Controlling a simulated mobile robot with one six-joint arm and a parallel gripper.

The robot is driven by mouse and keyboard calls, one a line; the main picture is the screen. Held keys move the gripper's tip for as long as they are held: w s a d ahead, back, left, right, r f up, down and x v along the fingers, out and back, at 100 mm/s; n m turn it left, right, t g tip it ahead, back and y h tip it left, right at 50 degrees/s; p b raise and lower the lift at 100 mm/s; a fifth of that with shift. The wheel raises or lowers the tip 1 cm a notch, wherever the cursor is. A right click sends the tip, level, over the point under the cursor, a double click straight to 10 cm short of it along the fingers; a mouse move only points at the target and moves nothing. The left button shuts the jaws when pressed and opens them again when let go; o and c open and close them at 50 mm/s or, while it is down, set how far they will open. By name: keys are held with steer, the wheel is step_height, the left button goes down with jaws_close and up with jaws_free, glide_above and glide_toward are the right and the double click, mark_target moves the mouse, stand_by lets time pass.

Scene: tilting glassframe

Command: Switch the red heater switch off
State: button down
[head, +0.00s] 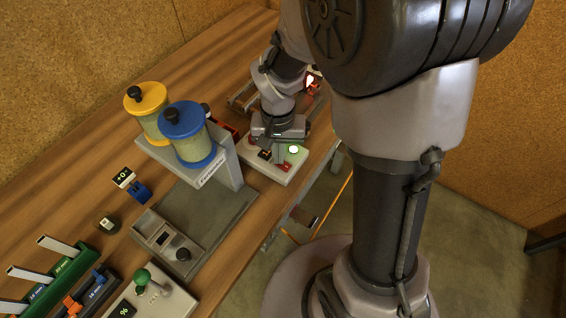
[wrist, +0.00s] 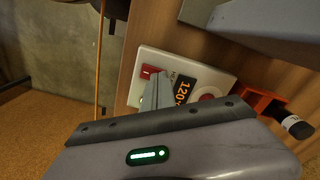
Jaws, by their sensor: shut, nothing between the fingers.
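The red heater switch (wrist: 149,72) is a small red rocker with a white mark, at the left end of a white control panel (wrist: 192,66) in the wrist view. Beside it are printed letters and an orange display (wrist: 184,92) reading about 120. My gripper (head: 278,158) is shut and empty, pointing down over the panel. In the wrist view its fingertips (wrist: 156,92) are close beside the switch; I cannot tell whether they touch it. They hide part of the panel.
A grey stand with yellow-lidded (head: 147,98) and blue-lidded (head: 184,120) jars stands left of the panel. A red holder (wrist: 262,102) with a dark-handled tool is near the panel. The table's front edge is close to the panel. Green racks (head: 65,268) stand at lower left.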

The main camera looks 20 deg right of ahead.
steer(key=shift+f, duration=0.2)
steer(key=shift+r, duration=0.1)
step_height(320, 180, up, 7)
steer(key=p, duration=0.6)
steer(key=s+a+r+t+y+b, duration=0.1)
steer(key=s+a+r+t, duration=0.1)
steer(key=s+r, duration=0.4)
steer(key=s+a+r+t+y+b, duration=0.1)
steer(key=s+a+r+t, duration=0.1)
steer(key=s+r, duration=0.5)
step_height(320, 180, up, 2)
steer(key=shift+r+t, duration=0.1)
steer(key=shift+t, duration=0.8)
